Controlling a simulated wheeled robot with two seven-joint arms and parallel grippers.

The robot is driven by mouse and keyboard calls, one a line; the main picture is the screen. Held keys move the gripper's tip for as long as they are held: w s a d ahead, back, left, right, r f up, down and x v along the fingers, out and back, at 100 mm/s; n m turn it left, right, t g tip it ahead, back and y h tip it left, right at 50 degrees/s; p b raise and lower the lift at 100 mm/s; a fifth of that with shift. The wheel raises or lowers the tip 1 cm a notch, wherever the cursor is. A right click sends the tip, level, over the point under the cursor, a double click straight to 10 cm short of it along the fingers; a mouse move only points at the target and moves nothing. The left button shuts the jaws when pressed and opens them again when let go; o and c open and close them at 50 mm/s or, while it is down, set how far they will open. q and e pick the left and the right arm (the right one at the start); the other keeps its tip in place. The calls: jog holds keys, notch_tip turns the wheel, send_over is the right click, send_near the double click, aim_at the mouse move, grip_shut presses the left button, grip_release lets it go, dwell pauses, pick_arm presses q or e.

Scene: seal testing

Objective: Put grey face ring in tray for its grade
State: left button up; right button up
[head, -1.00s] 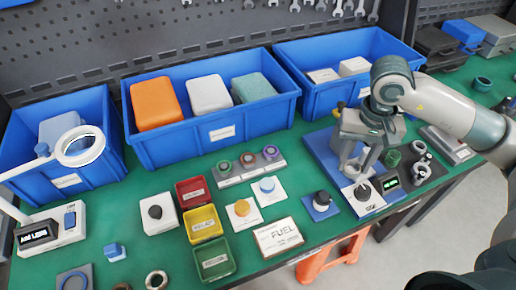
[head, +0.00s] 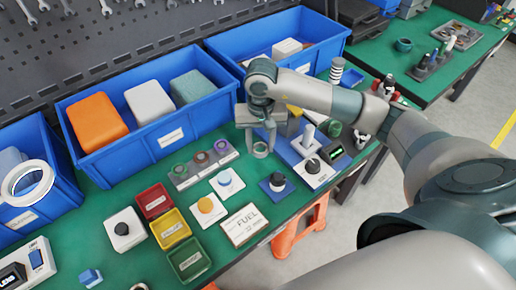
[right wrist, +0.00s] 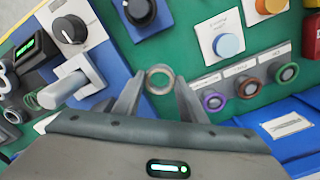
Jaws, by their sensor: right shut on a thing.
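The grey face ring (right wrist: 160,79) is held between the fingertips of my right gripper (right wrist: 157,98) in the right wrist view. In the head view the ring (head: 260,150) hangs below my right gripper (head: 259,143), above the green bench, between the seal rack and the blue test station. Three small trays stand front left of it: red (head: 156,204), yellow (head: 170,229) and green (head: 189,260). They are clear of the gripper, and no ring shows in them. My left gripper is not in view.
The blue test station (head: 288,153) with a knob and lit display (head: 337,151) is right of the gripper. Blue bins (head: 150,150) line the back.

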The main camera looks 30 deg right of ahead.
aim_at(258, 148)
jog(key=shift+w+a+f, duration=0.25)
jog(key=shift+w, duration=0.05)
jog(key=shift+f, duration=0.1)
notch_tip(258, 148, down, 3)
jog(key=shift+f+p, duration=0.15)
jog(key=shift+p, duration=0.8)
jog(key=shift+f, duration=0.2)
jog(key=shift+f+b, duration=0.2)
jog(key=shift+b, duration=0.1)
jog(key=o, duration=1)
jog(key=shift+o, duration=0.2)
